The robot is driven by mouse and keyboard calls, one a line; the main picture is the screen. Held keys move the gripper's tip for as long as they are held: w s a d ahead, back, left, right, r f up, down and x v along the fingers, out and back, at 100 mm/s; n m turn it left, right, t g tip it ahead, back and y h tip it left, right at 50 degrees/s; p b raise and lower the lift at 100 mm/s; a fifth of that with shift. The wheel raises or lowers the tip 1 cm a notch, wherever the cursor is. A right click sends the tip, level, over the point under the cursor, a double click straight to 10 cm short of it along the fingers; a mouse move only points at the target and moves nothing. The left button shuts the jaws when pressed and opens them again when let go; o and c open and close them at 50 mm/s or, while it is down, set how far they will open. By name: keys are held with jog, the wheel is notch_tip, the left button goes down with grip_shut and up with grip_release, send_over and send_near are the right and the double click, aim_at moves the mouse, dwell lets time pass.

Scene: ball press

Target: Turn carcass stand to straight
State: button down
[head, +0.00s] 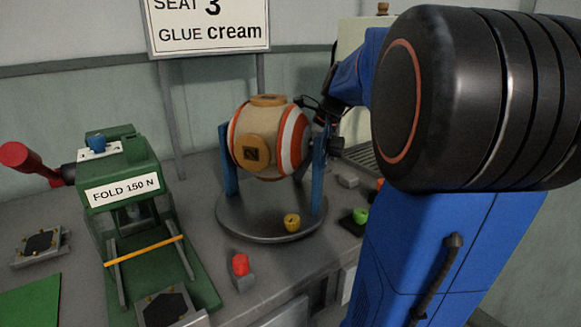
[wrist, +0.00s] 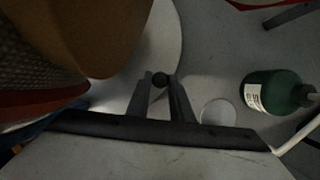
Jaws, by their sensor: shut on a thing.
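The carcass stand (head: 228,165) is a round grey turntable with two blue uprights. It holds a cream ball carcass (head: 240,128) with orange and white stripes and tan square-marked patches. The stand's uprights are to the left and right of the ball in the head view. The ball (wrist: 75,35) fills the upper left of the wrist view, with the pale disc (wrist: 158,45) beside it. What the knob joins to is hidden. In the head view my gripper is at the ball's right, mostly hidden by the dark parts there.
A green press (head: 135,205) labelled FOLD 150 N with a red-knobbed lever stands left. A yellow piece (head: 292,222), a red piece (head: 240,264) and a green piece (head: 360,215) are near the stand. A green bottle (wrist: 270,92) lies right in the wrist view.

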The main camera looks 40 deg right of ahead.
aim_at(308, 186)
jog(key=s+m, duration=0.2)
jog(key=s+m+t+h, duration=0.1)
jog(key=s+m, duration=0.1)
jog(key=s, duration=0.1)
jog(key=shift+d, duration=0.2)
jog(key=shift+s+a+m+h, duration=0.15)
jog(key=shift+s+m+h, duration=0.2)
jog(key=shift+s+m, duration=0.35)
jog(key=shift+s+a+m+h, duration=0.1)
jog(key=shift+s+m+h, duration=0.25)
jog(key=shift+s+m, duration=0.3)
jog(key=c, duration=1.6)
grip_release()
jog(key=shift+o, duration=0.2)
jog(key=shift+r, duration=0.1)
jog(key=v, duration=1.7)
jog(key=shift+s, duration=0.2)
